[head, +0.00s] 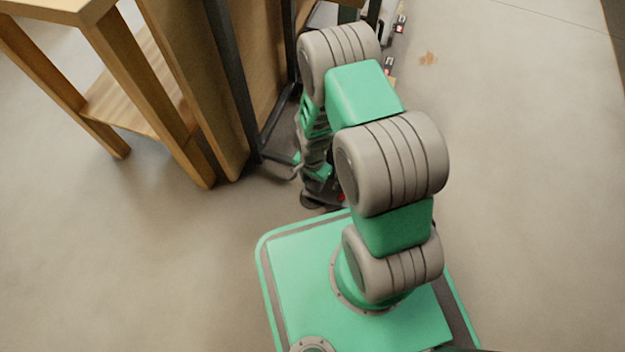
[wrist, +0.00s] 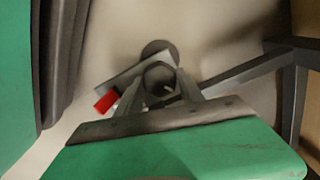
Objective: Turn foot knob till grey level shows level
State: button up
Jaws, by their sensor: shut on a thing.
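The foot knob (wrist: 159,74) is a dark round piece between my fingertips in the wrist view, at the lower end of a dark metal frame. My gripper (wrist: 158,87) is shut on it, one finger on each side. A dark round pad (wrist: 159,49) shows just beyond the knob. In the head view my arm covers most of this spot, and only part of a dark disc (head: 311,200) shows near the floor. I cannot make out the grey level or its reading in either view.
A grey bar with a red end (wrist: 106,102) lies beside the knob. The dark frame leg (wrist: 240,72) runs off to the right. A wooden bench (head: 125,75) stands at left in the head view. Small red-and-black parts (head: 390,66) sit beyond my arm. Floor at right is mostly clear.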

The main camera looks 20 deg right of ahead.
aim_at(312, 182)
jog(key=n+p, duration=0.2)
jog(key=n, duration=0.4)
jog(key=shift+r, duration=0.1)
jog(key=n+p, duration=0.1)
jog(key=n, duration=0.5)
dwell(0.4)
jog(key=o, duration=1.4)
notch_tip(312, 182, up, 8)
jog(key=p, duration=0.4)
jog(key=shift+f, duration=0.2)
